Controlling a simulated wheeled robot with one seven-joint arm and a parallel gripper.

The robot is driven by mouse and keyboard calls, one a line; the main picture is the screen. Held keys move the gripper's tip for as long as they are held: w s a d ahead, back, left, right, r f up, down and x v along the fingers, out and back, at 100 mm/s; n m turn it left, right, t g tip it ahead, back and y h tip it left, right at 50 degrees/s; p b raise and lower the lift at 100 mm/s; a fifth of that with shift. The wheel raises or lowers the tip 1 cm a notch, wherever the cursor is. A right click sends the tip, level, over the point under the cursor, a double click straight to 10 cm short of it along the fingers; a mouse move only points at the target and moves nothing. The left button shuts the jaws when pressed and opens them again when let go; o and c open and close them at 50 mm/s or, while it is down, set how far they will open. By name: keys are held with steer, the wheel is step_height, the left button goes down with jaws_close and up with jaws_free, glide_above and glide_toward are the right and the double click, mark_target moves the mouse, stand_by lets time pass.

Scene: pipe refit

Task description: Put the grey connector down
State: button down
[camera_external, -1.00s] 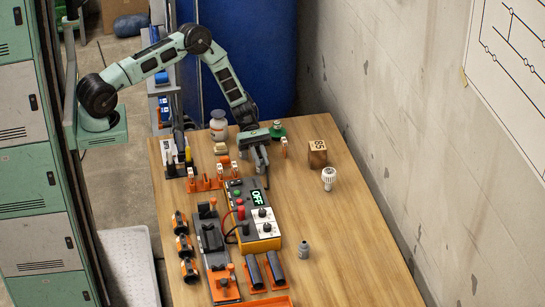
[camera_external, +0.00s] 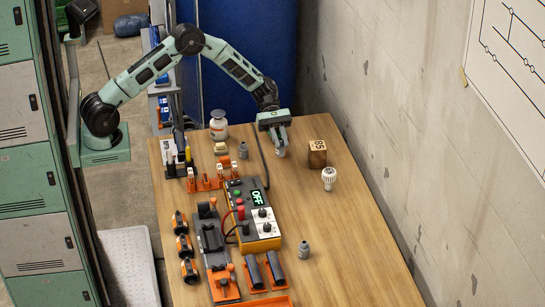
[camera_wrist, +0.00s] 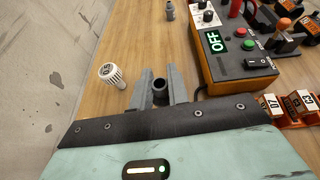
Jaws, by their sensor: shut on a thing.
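My gripper (camera_external: 281,150) points down over the back part of the wooden table. In the wrist view my gripper (camera_wrist: 158,92) is shut on a grey connector (camera_wrist: 160,88), a short hollow cylinder with its dark round opening showing between the two grey fingers. It looks upright. In the external view the fingers mostly hide it, and I cannot tell whether its base touches the table. A similar grey fitting (camera_external: 304,250) stands apart near the front of the table. Another small grey piece (camera_external: 243,150) stands left of my gripper.
A white ribbed bulb-like part (camera_external: 329,178) and a wooden block marked 85 (camera_external: 318,153) stand right of my gripper. The control box reading OFF (camera_external: 254,222) is front-left, with orange clip holders (camera_external: 205,184) beyond it. The table's right side (camera_external: 355,250) is clear.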

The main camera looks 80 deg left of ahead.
steer(key=w+d+g+b, duration=0.1)
steer(key=w+d+b, duration=0.3)
steer(key=d, duration=0.1)
steer(key=shift+m, duration=0.4)
steer(key=f, duration=0.9)
steer(key=shift+a+f, duration=0.1)
steer(key=shift+a, duration=0.1)
steer(key=shift+f, duration=0.15)
steer(key=c, duration=1.4)
jaws_free()
steer(key=shift+o, duration=0.2)
